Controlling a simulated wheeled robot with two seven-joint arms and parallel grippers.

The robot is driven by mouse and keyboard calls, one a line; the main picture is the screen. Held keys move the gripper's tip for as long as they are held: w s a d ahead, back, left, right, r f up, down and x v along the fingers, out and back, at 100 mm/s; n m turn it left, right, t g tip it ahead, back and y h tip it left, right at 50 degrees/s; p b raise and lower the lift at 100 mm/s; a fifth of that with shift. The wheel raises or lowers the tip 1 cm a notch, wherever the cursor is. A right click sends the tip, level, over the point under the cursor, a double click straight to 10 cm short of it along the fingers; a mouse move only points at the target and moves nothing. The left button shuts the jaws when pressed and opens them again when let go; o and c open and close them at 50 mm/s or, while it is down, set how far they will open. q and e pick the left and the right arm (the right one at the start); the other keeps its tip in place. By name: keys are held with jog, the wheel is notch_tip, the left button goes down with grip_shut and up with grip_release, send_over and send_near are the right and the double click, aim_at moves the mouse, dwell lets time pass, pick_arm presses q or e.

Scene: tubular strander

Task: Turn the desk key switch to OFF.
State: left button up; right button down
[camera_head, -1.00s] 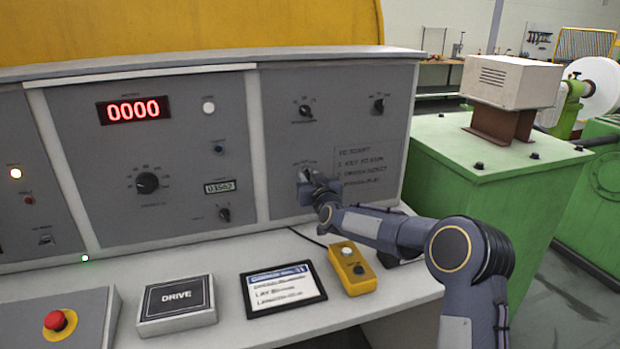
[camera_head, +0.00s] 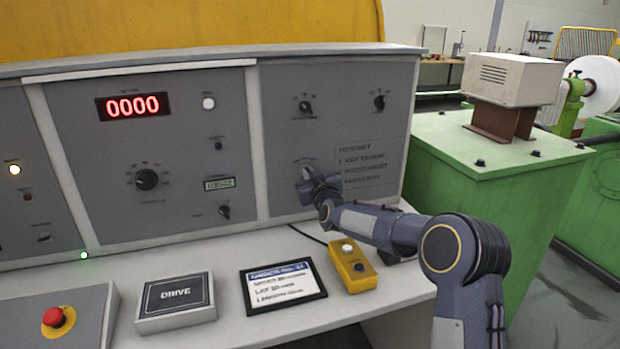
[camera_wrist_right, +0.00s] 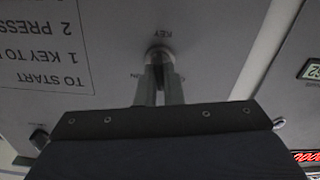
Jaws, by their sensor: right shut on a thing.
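The desk key switch (camera_wrist_right: 158,54) sits on the right panel of the grey console, under a "KEY" label in the right wrist view. My right gripper (camera_wrist_right: 159,76) is shut on the key at the switch, its two fingers close together. In the head view my right gripper (camera_head: 308,184) reaches the panel from the right and covers most of the switch. I cannot read which position the key points to. My left gripper is not in view.
Two rotary knobs (camera_head: 306,107) sit above on the same panel. A printed start notice (camera_head: 370,165) is beside the switch. A yellow pendant box (camera_head: 352,268), a framed card (camera_head: 283,288) and a DRIVE box (camera_head: 176,298) lie on the desk.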

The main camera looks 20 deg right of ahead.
jog(key=shift+a+f+n+b, duration=0.1)
jog(key=shift+n+b, duration=0.75)
jog(key=shift+n, duration=0.85)
jog(key=shift+a+n+b, duration=0.1)
jog(key=shift+n+b, duration=0.7)
jog(key=shift+n, duration=0.9)
jog(key=shift+d, duration=0.1)
jog(key=c, duration=1.6)
grip_release()
jog(key=shift+o, duration=0.2)
jog(key=shift+s, duration=0.1)
jog(key=s+b, duration=0.1)
jog(key=s, duration=0.6)
jog(key=shift+s, duration=0.35)
jog(key=shift+d, duration=0.15)
